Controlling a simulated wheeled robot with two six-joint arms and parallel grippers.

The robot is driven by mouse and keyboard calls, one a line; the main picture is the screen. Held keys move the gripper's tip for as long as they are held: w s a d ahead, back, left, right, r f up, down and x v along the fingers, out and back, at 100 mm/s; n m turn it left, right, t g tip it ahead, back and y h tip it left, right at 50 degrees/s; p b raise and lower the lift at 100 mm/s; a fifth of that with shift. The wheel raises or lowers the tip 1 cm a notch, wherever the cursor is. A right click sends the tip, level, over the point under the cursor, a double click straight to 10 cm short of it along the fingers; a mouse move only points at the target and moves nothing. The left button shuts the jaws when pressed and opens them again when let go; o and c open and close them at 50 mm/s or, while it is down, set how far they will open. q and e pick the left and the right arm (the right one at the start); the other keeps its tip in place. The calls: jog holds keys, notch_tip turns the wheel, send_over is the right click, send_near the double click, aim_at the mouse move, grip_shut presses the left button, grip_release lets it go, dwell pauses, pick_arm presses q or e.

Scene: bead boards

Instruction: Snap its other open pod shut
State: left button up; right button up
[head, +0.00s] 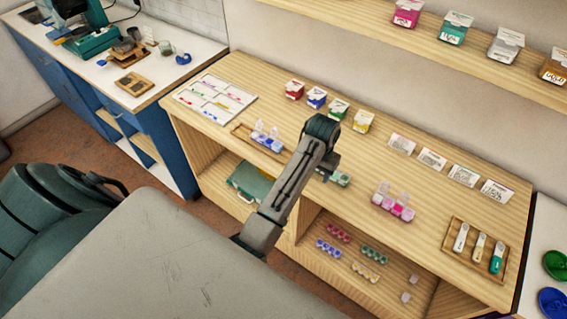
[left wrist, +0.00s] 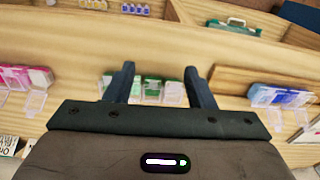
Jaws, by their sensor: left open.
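My left gripper (head: 328,168) is over the middle of the wooden counter; in the left wrist view its two fingers (left wrist: 162,78) are apart with nothing held. A green pod strip (head: 342,179) lies below it, partly hidden by the gripper in the head view. In the wrist view this green strip (left wrist: 158,84) shows between the fingers, with clear lids standing open. A pink pod strip (head: 393,209) has clear lids raised; it also shows in the wrist view (left wrist: 38,75). A blue pod strip (head: 266,142) has clear lids raised too. My right gripper is not in view.
A white bead board (head: 215,99) lies at the counter's left. Small coloured boxes (head: 338,108) and white cards (head: 432,158) line the back. A wooden tray (head: 450,246) with several tools is at right. Closed strips (head: 328,250) lie on the lower shelf.

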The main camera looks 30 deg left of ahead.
pick_arm(q)
jog(key=s+a+f+b, duration=0.1)
jog(key=s+f, duration=0.3)
jog(key=f, duration=0.5)
jog(key=s+a+f+b, duration=0.1)
jog(key=s+f, duration=0.3)
jog(key=f, duration=0.5)
jog(key=s+a+f+b, duration=0.1)
jog(key=s+f, duration=0.3)
jog(key=f, duration=0.5)
jog(key=shift+a+b, duration=0.4)
jog(key=shift+b, duration=0.4)
